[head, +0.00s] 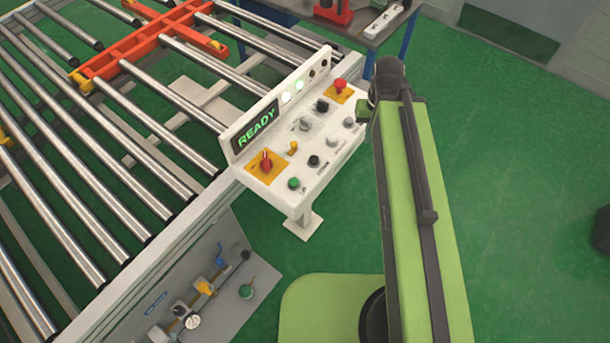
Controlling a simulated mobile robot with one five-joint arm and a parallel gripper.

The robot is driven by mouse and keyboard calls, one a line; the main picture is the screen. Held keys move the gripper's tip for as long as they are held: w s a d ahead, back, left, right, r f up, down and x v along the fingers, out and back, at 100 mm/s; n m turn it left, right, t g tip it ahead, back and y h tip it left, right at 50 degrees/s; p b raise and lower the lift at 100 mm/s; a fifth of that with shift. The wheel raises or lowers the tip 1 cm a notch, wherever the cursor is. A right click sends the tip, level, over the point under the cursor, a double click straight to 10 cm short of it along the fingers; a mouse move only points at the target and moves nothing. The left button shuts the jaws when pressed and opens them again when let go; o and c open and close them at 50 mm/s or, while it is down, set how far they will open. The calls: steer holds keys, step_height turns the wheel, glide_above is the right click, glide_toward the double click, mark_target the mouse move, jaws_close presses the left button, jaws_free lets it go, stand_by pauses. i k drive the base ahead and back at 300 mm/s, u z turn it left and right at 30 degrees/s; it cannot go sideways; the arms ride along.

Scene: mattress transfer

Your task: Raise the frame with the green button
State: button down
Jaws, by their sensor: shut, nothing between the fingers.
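A white control panel (318,178) stands at the corner of the roller conveyor. Its green button (294,184) is at the near left of the sloped face, in plain view. The frame, an orange one (125,60), lies among the rollers at the upper left, with yellow parts at its ends. I cannot tell its exact height against the rollers. The panel display (256,129) reads READY in green, and lamps beside it are lit. My green arm rises right of the panel, apart from the green button. My gripper cannot be made out, hidden by the arm.
Metal rollers (100,150) fill the left. A workbench (375,33) stands at the back. Green floor (530,180) is open on the right.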

mark_target(294, 182)
steer(key=z, duration=0.15)
steer(key=k, duration=1.7)
steer(key=u, duration=1.45)
steer(key=i, duration=1)
steer(key=u, duration=0.05)
